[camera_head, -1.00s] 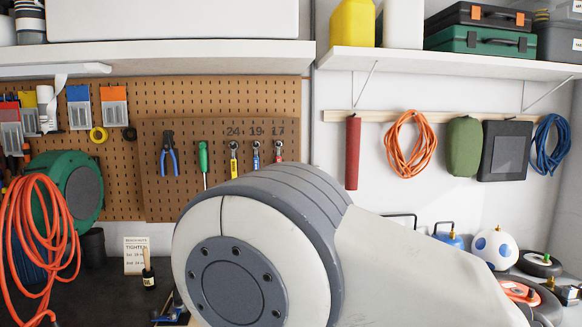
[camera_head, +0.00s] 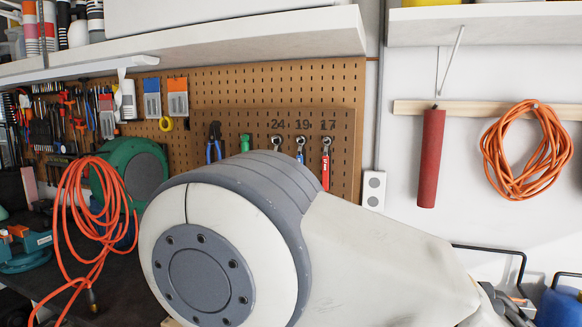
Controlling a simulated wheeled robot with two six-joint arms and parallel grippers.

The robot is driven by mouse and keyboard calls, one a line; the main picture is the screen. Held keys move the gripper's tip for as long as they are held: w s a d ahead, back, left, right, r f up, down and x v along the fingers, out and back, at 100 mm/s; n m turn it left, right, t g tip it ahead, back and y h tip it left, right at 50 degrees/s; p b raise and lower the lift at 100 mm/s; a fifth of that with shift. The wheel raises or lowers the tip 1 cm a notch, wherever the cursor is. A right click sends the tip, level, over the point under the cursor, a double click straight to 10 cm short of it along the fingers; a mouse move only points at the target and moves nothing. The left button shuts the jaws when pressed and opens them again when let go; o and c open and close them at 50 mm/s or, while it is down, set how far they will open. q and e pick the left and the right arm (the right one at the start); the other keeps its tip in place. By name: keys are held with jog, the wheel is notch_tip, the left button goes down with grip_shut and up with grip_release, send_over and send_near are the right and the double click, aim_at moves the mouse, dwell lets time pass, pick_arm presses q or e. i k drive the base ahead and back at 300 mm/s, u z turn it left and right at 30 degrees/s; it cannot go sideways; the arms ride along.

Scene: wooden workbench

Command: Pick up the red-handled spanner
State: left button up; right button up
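The red-handled spanner (camera_head: 325,168) hangs upright on the pegboard's tool panel under the number 17. Its metal ring end is at the top, and my arm hides its lower end. A blue-handled spanner (camera_head: 300,152) hangs to its left under 19. Another spanner (camera_head: 277,144) hangs under 24, its handle mostly hidden behind my arm. No gripper can be clearly made out. My large arm joint and pale link fill the lower middle, in front of the panel. Small dark grey parts show at the link's lower right end, too unclear to identify.
A white shelf (camera_head: 250,36) juts out above the pegboard (camera_head: 345,85). Pliers (camera_head: 214,142) hang left of the spanners. An orange cable (camera_head: 75,205) and green reel (camera_head: 143,172) stand at left. A red cylinder (camera_head: 431,158) and coiled orange hose (camera_head: 525,150) hang at right.

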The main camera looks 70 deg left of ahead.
aim_at(325, 158)
jog(key=u, duration=1)
jog(key=i, duration=0.85)
jog(key=u, duration=0.95)
